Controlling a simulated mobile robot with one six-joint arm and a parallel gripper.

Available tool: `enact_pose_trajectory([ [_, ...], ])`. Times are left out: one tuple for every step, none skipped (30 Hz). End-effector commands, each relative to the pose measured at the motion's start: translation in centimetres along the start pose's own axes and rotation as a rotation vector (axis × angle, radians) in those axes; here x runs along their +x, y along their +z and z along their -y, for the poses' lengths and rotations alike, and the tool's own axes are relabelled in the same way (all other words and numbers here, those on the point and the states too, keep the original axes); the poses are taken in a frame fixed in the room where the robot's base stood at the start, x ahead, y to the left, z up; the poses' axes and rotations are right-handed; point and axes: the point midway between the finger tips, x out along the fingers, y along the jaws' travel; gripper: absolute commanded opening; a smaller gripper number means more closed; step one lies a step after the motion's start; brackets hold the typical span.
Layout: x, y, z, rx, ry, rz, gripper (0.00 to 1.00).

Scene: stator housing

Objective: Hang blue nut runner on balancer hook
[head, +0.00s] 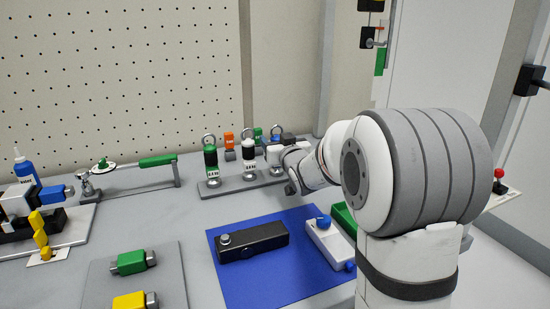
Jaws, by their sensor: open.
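A grey rack (215,190) on the bench holds upright tools with metal rings on top. One is green and black (211,158), one is black with a white top (249,155), and a whitish one (274,154) stands at the right end. I cannot make out which is the blue nut runner; its blue marking may be hidden. My gripper (291,187) is open at the rack's right end, close to the whitish tool; contact cannot be told. A metal hook-like part (373,43) on a black block hangs at the upper right; I cannot tell if it is the balancer hook.
A blue mat (285,285) holds a black box-shaped part (252,241) and a white device (328,242) with blue knobs. Orange (229,139) and other small coloured pieces stand behind the rack. A green-handled tool (157,160) is left. My arm blocks the right side.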

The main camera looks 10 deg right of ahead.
Motion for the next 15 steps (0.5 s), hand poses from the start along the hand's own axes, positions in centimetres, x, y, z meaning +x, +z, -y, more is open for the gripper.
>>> enact_pose_trajectory([
  [0.56,0.05,0.00,0.000,0.000,0.000,0.62],
  [0.79,0.04,0.00,0.000,0.000,0.000,0.62],
  [0.99,0.06,0.00,0.000,0.000,0.001,0.62],
  [1.08,0.06,0.00,0.000,0.000,0.001,0.62],
  [1.12,0.04,0.00,0.000,0.000,0.001,0.62],
  [1.14,0.03,0.00,0.000,0.000,0.000,0.62],
  [1.13,0.02,0.00,0.000,0.000,0.000,0.62],
  [1.12,0.01,0.01,0.000,0.000,0.000,0.62],
  [1.11,0.02,0.01,0.000,0.000,0.000,0.62],
  [1.10,0.02,0.02,0.000,0.000,0.000,0.62],
  [1.10,0.02,0.02,0.000,0.000,0.000,0.60],
  [1.10,0.01,0.02,0.000,0.000,0.000,0.57],
  [1.10,0.01,0.03,0.000,0.000,0.000,0.54],
  [1.09,0.01,0.03,0.000,0.000,0.000,0.52],
  [1.09,0.01,0.04,0.000,0.000,0.000,0.49],
])
